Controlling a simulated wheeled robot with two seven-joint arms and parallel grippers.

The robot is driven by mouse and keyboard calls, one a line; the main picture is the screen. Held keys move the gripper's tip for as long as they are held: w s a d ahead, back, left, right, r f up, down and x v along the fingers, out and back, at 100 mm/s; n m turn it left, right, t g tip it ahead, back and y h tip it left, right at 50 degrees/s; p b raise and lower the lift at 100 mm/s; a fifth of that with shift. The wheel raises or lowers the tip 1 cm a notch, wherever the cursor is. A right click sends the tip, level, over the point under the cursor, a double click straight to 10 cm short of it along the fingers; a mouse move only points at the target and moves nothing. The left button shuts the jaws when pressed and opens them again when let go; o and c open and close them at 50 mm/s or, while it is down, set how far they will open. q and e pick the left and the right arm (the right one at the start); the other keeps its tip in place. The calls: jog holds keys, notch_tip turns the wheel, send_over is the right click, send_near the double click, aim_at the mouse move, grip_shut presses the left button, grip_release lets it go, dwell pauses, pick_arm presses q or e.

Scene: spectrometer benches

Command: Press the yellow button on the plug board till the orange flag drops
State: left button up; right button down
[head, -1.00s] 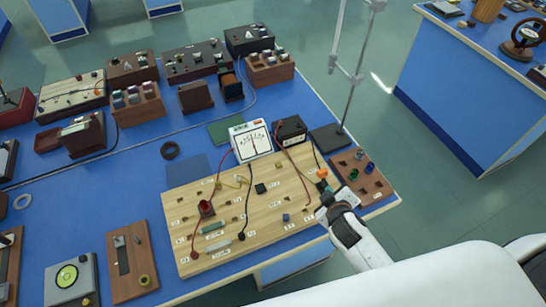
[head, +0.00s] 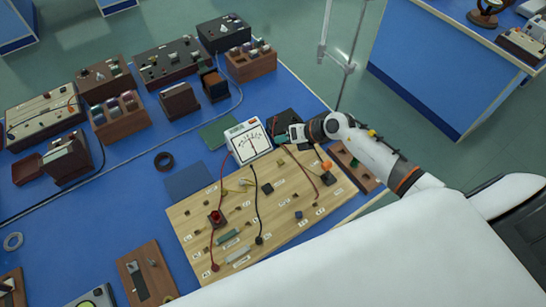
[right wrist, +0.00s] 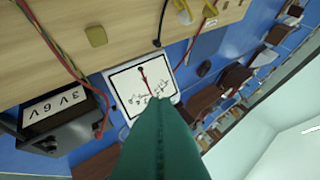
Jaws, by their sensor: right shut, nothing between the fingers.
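The plug board (head: 285,225) is a pale wooden board with labelled sockets, leads and small parts. A small orange piece, seemingly the flag (head: 326,165), shows above a dark block near its right end; I cannot tell how it is tilted. No yellow button is clearly identifiable in the head view. In the right wrist view a dull yellow block (right wrist: 96,36) sits on the board; I cannot tell if it is the button. My right gripper (head: 293,134) is shut and empty near the board's far edge, beside the meter. Its green fingers (right wrist: 150,125) fill the lower middle of the wrist view.
A white meter (head: 248,141) stands behind the board, with red and black leads running forward. A black 3V 6V box (right wrist: 55,112) is close to my right gripper. A metal stand (head: 338,62) rises behind. A brown block (head: 350,166) lies right of the board.

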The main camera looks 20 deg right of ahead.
aim_at(284, 162)
jog(key=shift+s+d+f+g+h, duration=0.1)
jog(key=shift+d+f+g+h, duration=0.2)
jog(key=shift+d, duration=0.25)
notch_tip(284, 162, down, 8)
jog(key=b, duration=0.7)
jog(key=shift+f, duration=0.1)
jog(key=shift+f+b, duration=0.3)
jog(key=shift+b, duration=0.15)
dwell(1.2)
jog(key=shift+f, duration=0.4)
